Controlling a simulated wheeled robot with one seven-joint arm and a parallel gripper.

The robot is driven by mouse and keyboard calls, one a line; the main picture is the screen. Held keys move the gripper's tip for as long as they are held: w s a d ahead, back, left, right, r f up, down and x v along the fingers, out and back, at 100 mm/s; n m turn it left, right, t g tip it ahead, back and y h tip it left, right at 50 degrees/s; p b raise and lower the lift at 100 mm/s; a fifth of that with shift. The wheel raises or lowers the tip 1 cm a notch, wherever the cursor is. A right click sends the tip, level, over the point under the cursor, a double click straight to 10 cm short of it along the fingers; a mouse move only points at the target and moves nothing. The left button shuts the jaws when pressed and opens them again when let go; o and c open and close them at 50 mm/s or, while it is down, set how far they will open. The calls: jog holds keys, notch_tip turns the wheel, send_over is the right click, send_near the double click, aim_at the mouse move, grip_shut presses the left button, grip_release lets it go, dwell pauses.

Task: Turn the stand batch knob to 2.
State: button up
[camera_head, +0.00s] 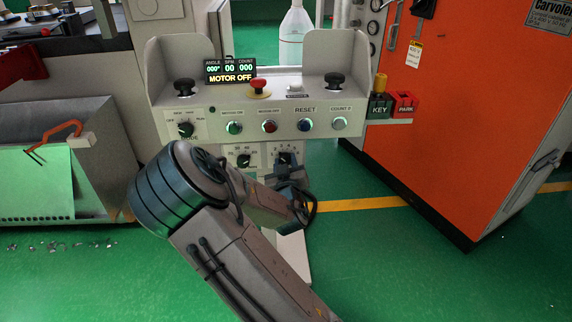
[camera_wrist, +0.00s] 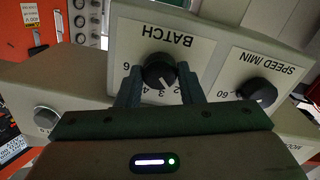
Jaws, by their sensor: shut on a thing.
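The batch knob (camera_wrist: 160,71) is a round black knob on a white plate marked BATCH, upside down in the wrist view. Its white pointer line slants toward the lower right, seemingly between the 3 and the 2. Part of the number scale is hidden by my fingers. My gripper (camera_wrist: 158,76) is shut on the knob, one finger on each side. In the head view the knob (camera_head: 285,158) shows just above my gripper (camera_head: 287,166), on the lower panel of the stand (camera_head: 200,150), partly covered.
The speed knob (camera_wrist: 256,91) sits beside the batch plate. Above, the console carries a mode knob (camera_head: 186,129), a row of buttons, a red mushroom button (camera_head: 259,85) and a display (camera_head: 230,70) reading MOTOR OFF. An orange cabinet (camera_head: 455,120) stands to the right.

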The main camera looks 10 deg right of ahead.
jog(key=o, duration=1)
jog(key=s+a+p, duration=0.1)
jog(key=s+p, duration=0.4)
jog(key=s, duration=0.3)
jog(key=shift+s+a+r, duration=0.25)
jog(key=shift+a+r, duration=0.15)
jog(key=shift+r, duration=0.05)
jog(key=shift+s+p, duration=0.15)
jog(key=shift+p, duration=0.95)
jog(key=shift+s+a+f+p, duration=0.15)
jog(key=shift+s+f+p, duration=0.05)
jog(key=shift+s+p, duration=1.15)
jog(key=shift+s+a+f+p, duration=0.15)
jog(key=shift+s+p, duration=0.9)
jog(key=shift+p, duration=0.6)
